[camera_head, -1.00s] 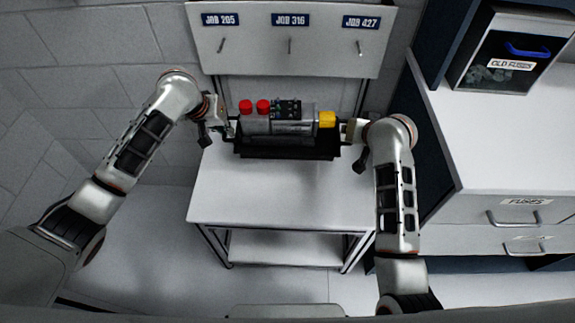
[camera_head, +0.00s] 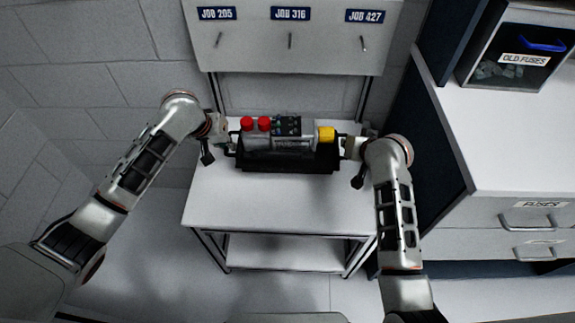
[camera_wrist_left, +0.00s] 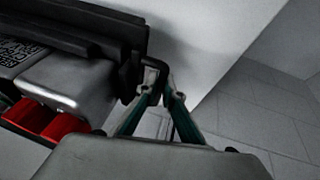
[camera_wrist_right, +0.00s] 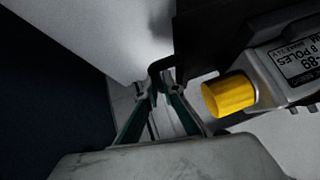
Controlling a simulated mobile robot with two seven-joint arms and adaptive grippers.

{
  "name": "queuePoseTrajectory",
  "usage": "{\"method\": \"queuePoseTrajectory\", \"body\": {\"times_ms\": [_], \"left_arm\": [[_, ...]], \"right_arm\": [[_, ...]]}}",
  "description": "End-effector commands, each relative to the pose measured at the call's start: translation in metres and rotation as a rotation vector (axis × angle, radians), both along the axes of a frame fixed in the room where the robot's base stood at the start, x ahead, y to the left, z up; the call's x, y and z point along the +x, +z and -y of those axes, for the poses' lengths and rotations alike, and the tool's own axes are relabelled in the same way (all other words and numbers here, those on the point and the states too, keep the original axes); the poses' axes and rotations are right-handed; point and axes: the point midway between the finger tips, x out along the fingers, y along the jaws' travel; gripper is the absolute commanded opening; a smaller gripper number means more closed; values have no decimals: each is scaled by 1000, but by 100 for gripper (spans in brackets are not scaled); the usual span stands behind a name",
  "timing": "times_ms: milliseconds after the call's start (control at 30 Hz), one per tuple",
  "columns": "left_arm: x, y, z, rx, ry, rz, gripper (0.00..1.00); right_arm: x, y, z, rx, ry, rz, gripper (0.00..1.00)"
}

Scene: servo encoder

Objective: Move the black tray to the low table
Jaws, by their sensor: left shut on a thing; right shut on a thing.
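The black tray (camera_head: 290,166) is level over the back half of a small white table (camera_head: 280,205). I cannot tell whether it touches the top. It carries a grey servo unit (camera_head: 290,142) with two red caps on the left and a yellow end on the right. My left gripper (camera_head: 229,143) is shut on the tray's left handle, also seen in the left wrist view (camera_wrist_left: 152,75). My right gripper (camera_head: 346,147) is shut on the right handle, which shows in the right wrist view (camera_wrist_right: 160,68).
A white panel (camera_head: 290,40) with hooks under job labels stands behind the table. A white counter (camera_head: 500,150) with fuse drawers is at the right, with an old-fuses bin (camera_head: 515,60) on it. The table's front half is clear. A lower shelf (camera_head: 285,254) is under it.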

Motion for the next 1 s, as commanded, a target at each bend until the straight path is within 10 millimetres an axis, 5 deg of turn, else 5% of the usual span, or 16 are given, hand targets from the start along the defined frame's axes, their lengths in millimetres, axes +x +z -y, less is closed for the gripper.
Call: {"method": "queuePoseTrajectory", "body": {"times_ms": [367, 1000], "left_arm": [[2, 3, 0, -1, 2, 5, 0], [2, -20, 0, -3, 2, 5, 0]], "right_arm": [[2, 5, 1, 2, -3, 10, 0], [2, -20, 0, 1, -1, 7, 0]]}}
